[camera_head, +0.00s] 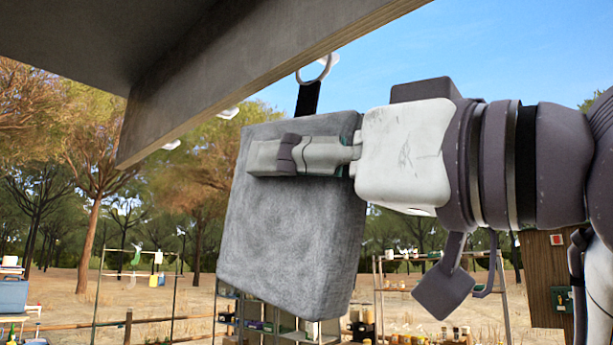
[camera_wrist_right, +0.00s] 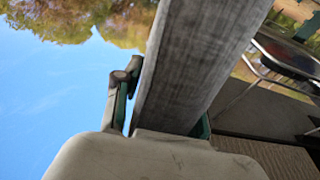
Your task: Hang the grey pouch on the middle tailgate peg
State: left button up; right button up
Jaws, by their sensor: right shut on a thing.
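The grey pouch (camera_head: 290,235) hangs below the tailgate edge (camera_head: 250,75) in the head view, slightly tilted. My right gripper (camera_head: 285,157) is shut on its upper part, coming from the right. The pouch also fills the middle of the right wrist view (camera_wrist_right: 195,60), between the fingers. A black strap (camera_head: 308,98) rises from the pouch to a pale ring (camera_head: 314,72). The ring is beside a white peg (camera_head: 334,59); I cannot tell whether it is around it. Two more white pegs show farther left, one nearer (camera_head: 228,113) and one farther (camera_head: 171,145). My left gripper is not in view.
The tailgate panel covers the upper left. Beyond and below stand shelves with goods (camera_head: 440,300), a rack with hanging items (camera_head: 135,262) and a blue box (camera_head: 12,295). Open air lies left of the pouch, below the tailgate.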

jog(key=o, duration=1.3)
jog(key=v, duration=1.2)
